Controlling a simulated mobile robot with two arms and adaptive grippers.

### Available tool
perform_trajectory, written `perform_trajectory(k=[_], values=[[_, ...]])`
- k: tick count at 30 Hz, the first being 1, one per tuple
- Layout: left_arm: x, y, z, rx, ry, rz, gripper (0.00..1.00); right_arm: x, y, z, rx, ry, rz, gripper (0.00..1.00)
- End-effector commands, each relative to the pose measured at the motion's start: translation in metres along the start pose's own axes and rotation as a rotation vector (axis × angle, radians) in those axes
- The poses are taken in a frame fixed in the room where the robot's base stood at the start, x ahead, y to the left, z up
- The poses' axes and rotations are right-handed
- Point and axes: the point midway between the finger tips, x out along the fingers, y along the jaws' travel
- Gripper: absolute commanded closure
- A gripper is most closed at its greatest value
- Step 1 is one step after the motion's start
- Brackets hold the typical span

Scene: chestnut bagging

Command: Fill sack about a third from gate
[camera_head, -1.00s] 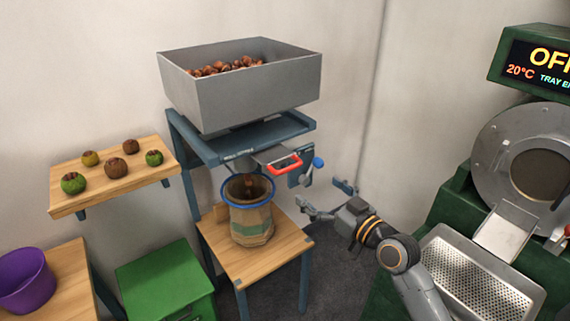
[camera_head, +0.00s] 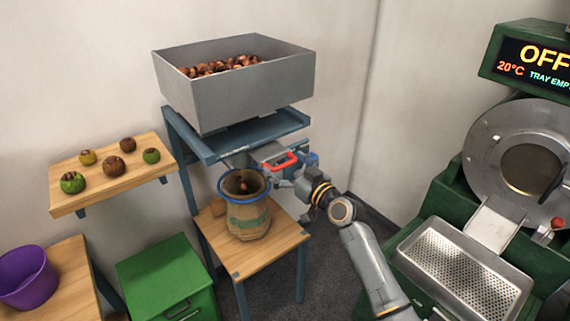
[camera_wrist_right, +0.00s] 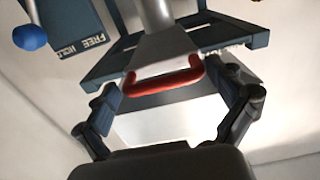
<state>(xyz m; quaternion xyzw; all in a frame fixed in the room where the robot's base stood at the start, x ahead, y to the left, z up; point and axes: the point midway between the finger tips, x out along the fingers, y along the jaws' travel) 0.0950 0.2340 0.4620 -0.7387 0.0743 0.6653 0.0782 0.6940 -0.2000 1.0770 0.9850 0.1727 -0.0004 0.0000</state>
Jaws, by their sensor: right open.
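The hopper (camera_head: 235,85) is a grey metal bin of chestnuts (camera_head: 215,67) on a blue stand. Under it is the gate with a red handle (camera_head: 281,161). The sack (camera_head: 248,220), brown with a green band and blue rim, stands upright on a small wooden table below the gate. Some chestnuts (camera_head: 242,187) show at its mouth; how full it is cannot be told. My right gripper (camera_head: 282,180) is just right of the sack and below the handle. In the right wrist view the red handle (camera_wrist_right: 165,80) lies between its open fingers (camera_wrist_right: 168,118). My left gripper is not in view.
A wooden shelf (camera_head: 120,180) with several chestnut-like balls and a purple bucket (camera_head: 25,278) are at left. A green cabinet (camera_head: 165,275) stands by the sack table (camera_head: 262,258). A green roaster (camera_head: 450,215) with a perforated tray (camera_head: 465,280) is at right.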

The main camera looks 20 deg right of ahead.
Motion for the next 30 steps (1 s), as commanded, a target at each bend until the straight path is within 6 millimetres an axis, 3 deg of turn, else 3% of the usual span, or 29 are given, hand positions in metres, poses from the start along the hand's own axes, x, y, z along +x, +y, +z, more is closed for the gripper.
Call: perform_trajectory(k=[1,9,11,14,22,30], values=[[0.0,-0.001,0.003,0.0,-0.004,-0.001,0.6,0.0,0.0,0.0,0.0,0.0,0.0,0.05],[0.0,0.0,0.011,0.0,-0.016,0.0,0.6,-0.001,0.001,0.0,0.0,0.0,0.001,0.6],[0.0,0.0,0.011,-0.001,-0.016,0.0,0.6,-0.001,0.001,0.0,-0.001,0.0,0.002,0.7],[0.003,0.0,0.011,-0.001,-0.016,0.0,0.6,0.003,0.001,0.001,-0.001,0.001,0.002,0.7],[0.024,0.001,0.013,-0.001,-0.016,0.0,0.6,0.039,0.001,0.002,-0.002,0.003,0.002,0.7],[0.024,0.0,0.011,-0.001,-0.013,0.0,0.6,0.044,0.001,-0.001,-0.001,0.003,0.003,0.7]])
